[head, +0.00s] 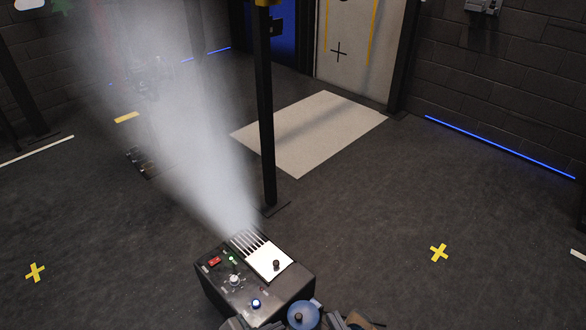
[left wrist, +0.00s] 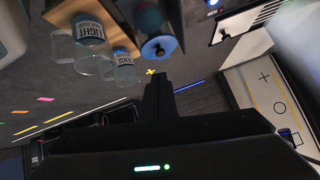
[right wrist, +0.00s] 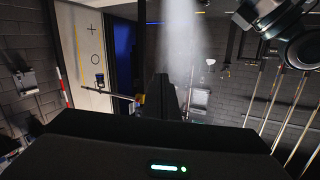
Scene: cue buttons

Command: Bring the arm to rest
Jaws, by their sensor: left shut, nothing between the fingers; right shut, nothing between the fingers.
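My left gripper (left wrist: 158,88) is shut and empty in the left wrist view, its dark fingers together over open floor. My right gripper (right wrist: 162,88) is shut and empty in the right wrist view, pointing out into the room with nothing touching it. A black control box (head: 255,285) with a red switch (head: 214,262), a white knob (head: 234,280) and a blue-lit button (head: 256,303) stands at the bottom of the head view. A white plume (head: 200,130) rises from its slatted vent.
A round blue-topped container (head: 303,315) is beside the box; it also shows in the left wrist view (left wrist: 158,48). Two labelled clear mugs (left wrist: 90,35) are near it. A dark post (head: 264,110) stands behind the box. The floor at right is mostly clear.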

